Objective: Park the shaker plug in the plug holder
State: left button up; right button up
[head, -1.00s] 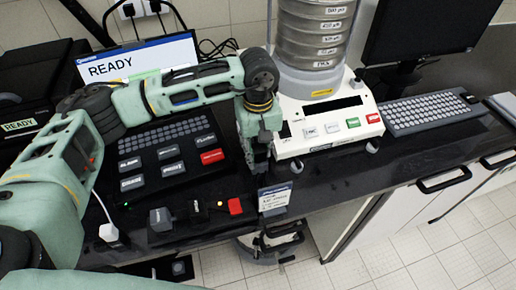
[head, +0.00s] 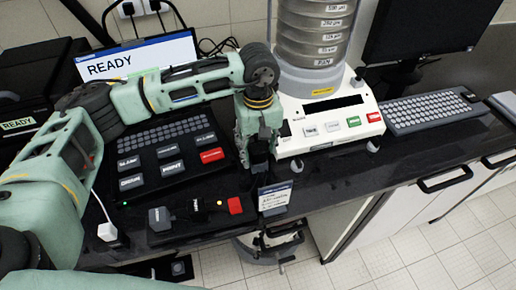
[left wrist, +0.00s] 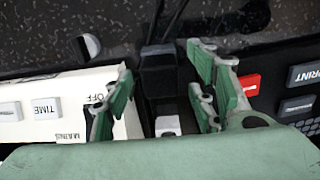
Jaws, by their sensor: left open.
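My left gripper (head: 257,162) points down at the left front corner of the sieve shaker (head: 325,132). Its fingers (left wrist: 160,112) are apart in the left wrist view. A black block (left wrist: 160,72) with a dark cable-like strip shows beyond and between the fingertips; it looks like the shaker plug, but I cannot tell whether it sits in a holder. A small pale piece (left wrist: 168,126) lies between the fingers nearer the palm. In the head view the gripper hides most of this spot. My right gripper is not in view.
A black keypad (head: 170,155) lies left of the gripper. A small sign (head: 274,198) stands at the counter's front edge. A keyboard (head: 430,114) is at right.

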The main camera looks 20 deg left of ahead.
aim_at(258, 148)
pick_arm(q)
notch_tip(258, 148, up, 11)
dwell(0.3)
dwell(0.4)
